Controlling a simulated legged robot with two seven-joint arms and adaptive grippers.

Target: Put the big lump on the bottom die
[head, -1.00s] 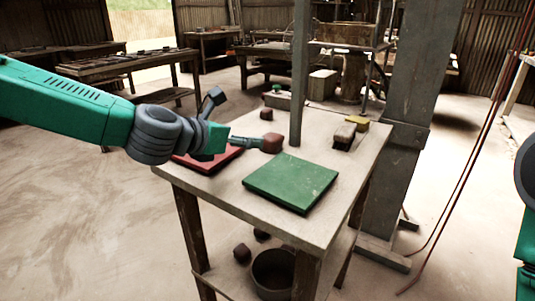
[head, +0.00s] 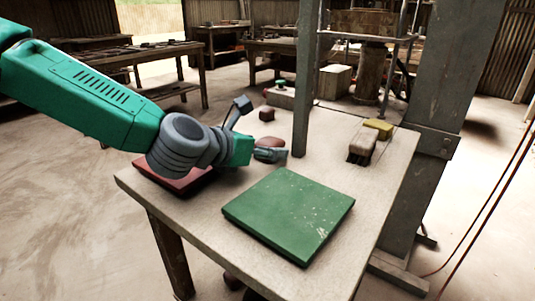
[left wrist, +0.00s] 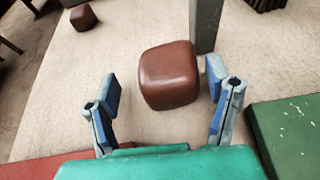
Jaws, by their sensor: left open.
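The big brown lump (head: 270,143) sits on the table near the foot of a grey post. It also shows in the left wrist view (left wrist: 168,75), ahead of and partly between my left fingertips, with gaps on both sides. My left gripper (head: 255,130) is open, one finger in front of the lump and hiding its lower part in the head view. It also shows in the left wrist view (left wrist: 162,88). A smaller brown lump (head: 267,114) lies farther back. I cannot tell which thing is the bottom die. My right gripper is out of view.
A green plate (head: 290,213) lies at the table's front, and a red plate (head: 175,182) lies under my left arm. The grey post (head: 303,85) stands just right of the lump. A brush (head: 362,145) and a yellow block (head: 378,127) lie at the right edge.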

